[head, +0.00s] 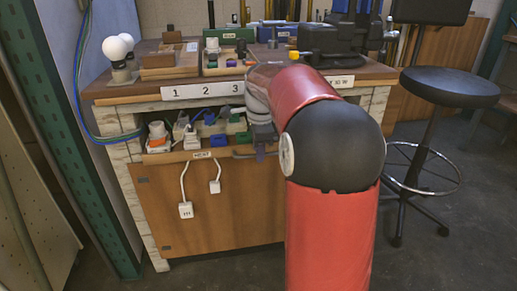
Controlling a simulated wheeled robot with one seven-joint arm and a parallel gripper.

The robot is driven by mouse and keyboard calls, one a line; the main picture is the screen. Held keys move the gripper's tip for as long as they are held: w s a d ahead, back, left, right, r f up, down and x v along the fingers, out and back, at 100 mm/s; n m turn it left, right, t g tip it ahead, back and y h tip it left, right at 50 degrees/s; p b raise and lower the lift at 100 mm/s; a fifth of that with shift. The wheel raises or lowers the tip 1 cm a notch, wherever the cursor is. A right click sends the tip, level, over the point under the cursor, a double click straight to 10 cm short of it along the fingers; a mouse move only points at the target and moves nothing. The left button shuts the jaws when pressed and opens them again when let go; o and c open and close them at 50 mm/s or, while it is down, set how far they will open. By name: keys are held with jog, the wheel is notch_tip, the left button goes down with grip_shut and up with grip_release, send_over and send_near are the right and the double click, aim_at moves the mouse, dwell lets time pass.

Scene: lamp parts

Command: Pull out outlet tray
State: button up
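The outlet tray (176,157) sits in the open shelf under the workbench top, with a small label on its wooden front edge. It holds several white, blue, green and grey plug and outlet pieces. A dark bar, perhaps a handle, shows at the right of its front edge. My gripper (261,152) points down at the right end of that edge, close to the bar. I cannot tell whether it touches the bar or whether its fingers are open. My red and black arm hides the shelf's right side.
White cords with outlet ends (186,210) hang from the tray front over the wooden cabinet panel (235,215). The workbench top (150,84) overhangs the shelf and carries bulbs, bins and tools. A black stool (450,87) stands at the right. The floor left of it is partly clear.

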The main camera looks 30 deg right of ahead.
jog(key=shift+c, duration=0.4)
grip_shut()
jog(key=shift+s, duration=0.1)
jog(key=s+a+b, duration=0.1)
jog(key=s+a, duration=0.1)
jog(key=s, duration=0.5)
jog(key=s+a+b, duration=0.2)
jog(key=s, duration=0.6)
jog(key=shift+s+a, duration=0.3)
jog(key=shift+o, duration=0.4)
grip_release()
notch_tip(320, 180, up, 8)
jog(key=s+p, duration=0.1)
jog(key=p, duration=0.1)
jog(key=shift+s+a+f, duration=0.15)
jog(key=shift+s+a, duration=0.05)
